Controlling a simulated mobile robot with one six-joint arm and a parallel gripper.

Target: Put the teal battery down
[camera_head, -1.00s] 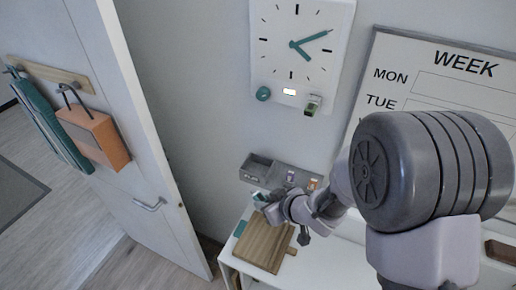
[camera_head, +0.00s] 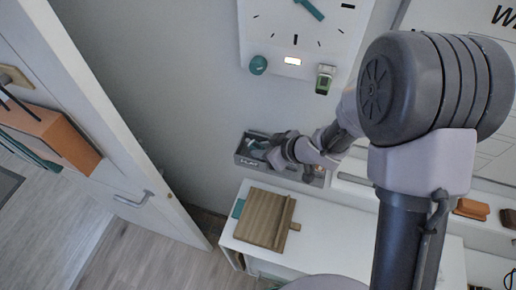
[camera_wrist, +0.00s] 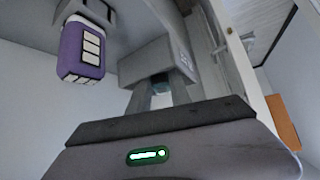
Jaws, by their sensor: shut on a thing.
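My gripper (camera_head: 264,150) is at the left end of a grey wall-mounted box (camera_head: 241,158) in the head view. It also shows in the wrist view (camera_wrist: 160,97), where its two fingers are shut on the teal battery (camera_wrist: 162,80). Only a small dark teal part of the battery shows between the fingers; the rest is hidden. The grey box (camera_wrist: 150,62) is close around or behind the fingertips in the wrist view. I cannot tell whether the battery touches it.
A purple battery-like block (camera_wrist: 82,50) sits left of my fingers in the wrist view. Below the box is a white desk (camera_head: 320,228) with a wooden board (camera_head: 262,218). A door (camera_head: 85,110) stands left.

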